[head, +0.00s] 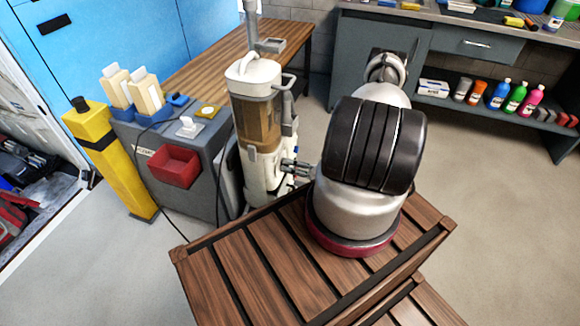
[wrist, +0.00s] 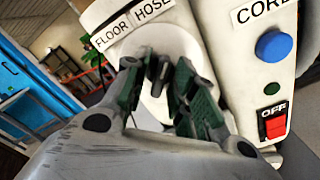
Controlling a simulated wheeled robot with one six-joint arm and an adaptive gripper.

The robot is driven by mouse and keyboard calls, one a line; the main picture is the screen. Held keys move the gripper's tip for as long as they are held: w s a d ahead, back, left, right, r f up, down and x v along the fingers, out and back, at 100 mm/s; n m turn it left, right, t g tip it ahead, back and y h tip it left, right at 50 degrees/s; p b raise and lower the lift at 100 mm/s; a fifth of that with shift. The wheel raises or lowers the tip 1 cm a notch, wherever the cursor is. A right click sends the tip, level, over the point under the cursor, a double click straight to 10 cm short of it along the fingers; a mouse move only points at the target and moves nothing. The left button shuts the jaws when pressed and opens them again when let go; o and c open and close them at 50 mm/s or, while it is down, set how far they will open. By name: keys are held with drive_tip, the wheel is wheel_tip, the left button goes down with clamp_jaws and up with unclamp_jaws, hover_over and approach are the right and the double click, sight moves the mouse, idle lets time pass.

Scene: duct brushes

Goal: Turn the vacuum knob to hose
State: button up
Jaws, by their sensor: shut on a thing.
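The upright vacuum (head: 256,113), off-white with a brownish clear bin, stands behind the wooden deck in the head view. In the wrist view its face carries a FLOOR label (wrist: 112,34) and, to the right, a HOSE label (wrist: 154,10). Below them is a round pale dial with the dark knob (wrist: 157,66) at its middle. My gripper (wrist: 158,88) is shut on the knob, with a green-padded finger on each side. The fingers hide much of the knob, so I cannot tell which label it points at. In the head view my gripper (head: 292,168) reaches the vacuum's right side, partly behind my arm.
Close right of the dial are a blue button (wrist: 274,46) under a CORD label and a red OFF switch (wrist: 272,121). A grey cabinet (head: 205,180) with a red bin (head: 174,166) stands left of the vacuum. A yellow post (head: 110,160) is farther left. Open floor lies right.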

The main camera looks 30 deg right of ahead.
drive_tip(key=o, duration=0.7)
drive_tip(key=shift+d, duration=0.1)
drive_tip(key=v, duration=1.2)
